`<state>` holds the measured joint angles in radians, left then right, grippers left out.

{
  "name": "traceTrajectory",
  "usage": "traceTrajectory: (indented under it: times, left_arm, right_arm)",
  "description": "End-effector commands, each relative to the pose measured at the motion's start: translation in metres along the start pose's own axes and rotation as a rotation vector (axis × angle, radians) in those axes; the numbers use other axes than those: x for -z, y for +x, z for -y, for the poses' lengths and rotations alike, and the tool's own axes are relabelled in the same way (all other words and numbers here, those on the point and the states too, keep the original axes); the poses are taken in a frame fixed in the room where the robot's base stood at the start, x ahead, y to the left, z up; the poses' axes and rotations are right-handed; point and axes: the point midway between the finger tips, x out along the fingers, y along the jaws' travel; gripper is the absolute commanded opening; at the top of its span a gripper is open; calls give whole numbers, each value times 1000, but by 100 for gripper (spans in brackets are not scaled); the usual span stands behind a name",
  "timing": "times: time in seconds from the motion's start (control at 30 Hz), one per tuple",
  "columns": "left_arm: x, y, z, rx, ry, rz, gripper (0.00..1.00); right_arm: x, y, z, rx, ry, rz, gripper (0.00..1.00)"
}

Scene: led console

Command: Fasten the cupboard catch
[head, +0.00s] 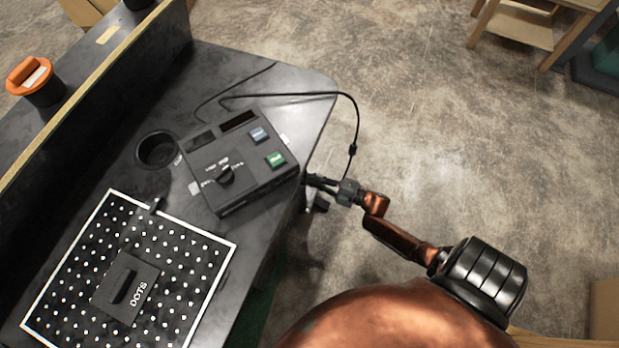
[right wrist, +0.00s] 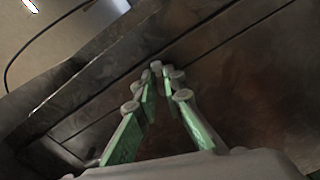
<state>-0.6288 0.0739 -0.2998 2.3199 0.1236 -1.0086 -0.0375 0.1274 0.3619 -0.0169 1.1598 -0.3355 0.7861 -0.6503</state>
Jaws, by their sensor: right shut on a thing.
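My right gripper (head: 316,181) is at the right edge of the dark table, just beyond the console's lower right corner. In the right wrist view its green-sided fingers (right wrist: 160,72) come together at the tips against a dark, scuffed panel (right wrist: 245,75) with straight seams. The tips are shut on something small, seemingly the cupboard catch. The catch itself is hidden by the fingertips and I cannot make out its position. In the head view the table edge and the gripper hide the cupboard front. My left gripper is not in view.
A console (head: 238,160) with a dial and blue and green buttons sits on the table (head: 215,70). A black cable loops from it past the table edge near my gripper. A dotted board (head: 205,250) lies at lower left.

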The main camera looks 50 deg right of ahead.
Motion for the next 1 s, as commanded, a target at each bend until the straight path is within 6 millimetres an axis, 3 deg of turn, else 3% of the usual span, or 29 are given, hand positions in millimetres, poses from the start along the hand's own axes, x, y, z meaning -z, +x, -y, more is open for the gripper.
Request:
traceTrajectory:
  times: [0.4, 1.0]
  left_arm:
    - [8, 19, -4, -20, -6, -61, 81]
    - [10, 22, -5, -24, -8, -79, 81]
  right_arm:
    - [-2, -1, 3, 3, -270, 3, 0]
    - [-2, -1, 3, 3, -350, 3, 0]
